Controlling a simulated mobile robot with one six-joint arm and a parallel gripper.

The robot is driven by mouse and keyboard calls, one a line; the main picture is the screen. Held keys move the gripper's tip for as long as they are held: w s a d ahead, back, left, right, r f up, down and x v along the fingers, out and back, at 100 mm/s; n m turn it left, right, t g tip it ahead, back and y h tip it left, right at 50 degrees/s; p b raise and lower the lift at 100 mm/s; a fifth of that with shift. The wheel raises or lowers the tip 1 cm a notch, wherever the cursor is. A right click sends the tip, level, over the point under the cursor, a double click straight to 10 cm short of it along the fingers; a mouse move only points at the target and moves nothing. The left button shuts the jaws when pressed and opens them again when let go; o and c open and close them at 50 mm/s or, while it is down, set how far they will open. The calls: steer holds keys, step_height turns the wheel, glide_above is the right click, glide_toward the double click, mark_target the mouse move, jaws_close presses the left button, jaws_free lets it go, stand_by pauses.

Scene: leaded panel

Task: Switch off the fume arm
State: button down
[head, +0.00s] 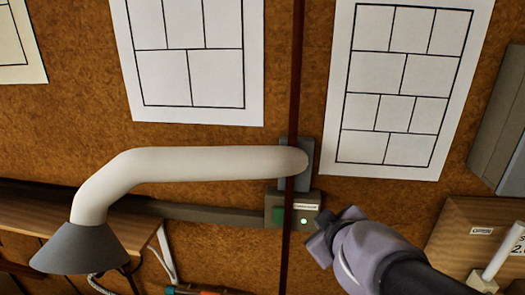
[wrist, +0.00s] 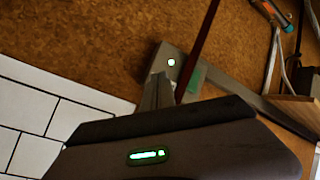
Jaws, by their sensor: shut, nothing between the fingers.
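The fume arm (head: 200,163) is a thick white tube with a grey cone hood (head: 82,248) at its left end. Its right end meets a grey bracket on the brown wall. Below the bracket is a grey switch box (head: 313,198) with a green switch (head: 278,216), a small white label and a pale lit lamp (head: 304,221). The wrist view also shows the box, its lit lamp (wrist: 171,62) and green switch (wrist: 195,78). My gripper (head: 325,236) is shut and empty, just right of and slightly below the box.
A thin dark red upright bar (head: 295,90) passes in front of the box, between lamp and green switch. Pattern sheets (head: 340,100) hang on the wall above. A wooden shelf (head: 35,215) is at left, and a wooden box (head: 475,235) with a white handle is at right.

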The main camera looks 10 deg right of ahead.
mark_target(282, 215)
steer(key=s+a+r+n+g+y+p, duration=0.2)
steer(key=a+n+p, duration=0.4)
steer(key=p, duration=0.4)
step_height(282, 215, up, 3)
steer(key=n+g+y, duration=0.1)
steer(key=y, duration=0.1)
steer(key=shift+f+g+y+p, duration=0.2)
steer(key=shift+g+y+p, duration=0.1)
steer(key=shift+g+y, duration=0.1)
steer(key=w+f+b, duration=0.1)
steer(key=w+f, duration=0.1)
steer(key=w, duration=0.1)
steer(key=w+a+f+b, duration=0.1)
steer(key=w+f+b, duration=0.1)
steer(key=f, duration=0.1)
steer(key=w+f+b, duration=0.2)
steer(key=w, duration=0.1)
steer(key=shift+w+a+f, duration=0.15)
steer(key=shift+w, duration=0.15)
steer(key=shift+w+d, duration=0.25)
steer(key=shift+w, duration=0.3)
